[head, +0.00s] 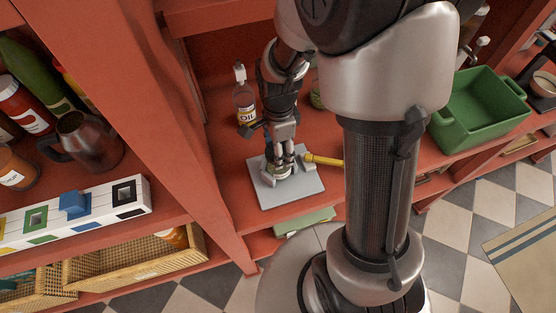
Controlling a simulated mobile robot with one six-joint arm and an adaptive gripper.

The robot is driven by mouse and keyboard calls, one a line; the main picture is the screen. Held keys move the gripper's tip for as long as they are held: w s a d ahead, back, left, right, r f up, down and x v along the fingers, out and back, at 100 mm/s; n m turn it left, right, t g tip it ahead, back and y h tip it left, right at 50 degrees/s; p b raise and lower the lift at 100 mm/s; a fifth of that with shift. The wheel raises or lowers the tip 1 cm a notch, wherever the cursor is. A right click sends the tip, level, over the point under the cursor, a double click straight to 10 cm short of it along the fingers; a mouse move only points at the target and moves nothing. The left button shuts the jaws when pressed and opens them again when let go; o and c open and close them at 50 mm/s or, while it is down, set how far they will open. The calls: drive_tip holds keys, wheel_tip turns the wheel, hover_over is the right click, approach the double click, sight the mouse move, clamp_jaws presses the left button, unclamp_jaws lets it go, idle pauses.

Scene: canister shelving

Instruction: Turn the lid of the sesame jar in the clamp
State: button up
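The clamp (304,159) sits on a light grey base plate (305,192) on the red shelf. A yellow handle (325,160) sticks out from it to the right. A small jar (281,173) with a pale, yellowish top stands in the clamp, mostly hidden by my gripper; its label and contents cannot be made out. My gripper (280,165) points down directly over the jar, with its fingers at the lid. I cannot tell whether they press on the lid or stand slightly apart from it.
An oil bottle (244,98) stands behind the plate to the left. A green crate (480,112) is on the right. A red upright divides off a left bay with a dark jug (88,141), a toy block row (75,212) and a wicker basket (140,257). The plate's front is clear.

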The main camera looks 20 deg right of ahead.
idle(0.3)
drive_tip(key=n, duration=0.3)
drive_tip(key=shift+n, duration=0.3)
drive_tip(key=n, duration=0.4)
drive_tip(key=shift+n, duration=0.4)
drive_tip(key=shift+r, duration=0.1)
drive_tip(key=shift+r+p, duration=2.1)
drive_tip(key=shift+r, duration=0.3)
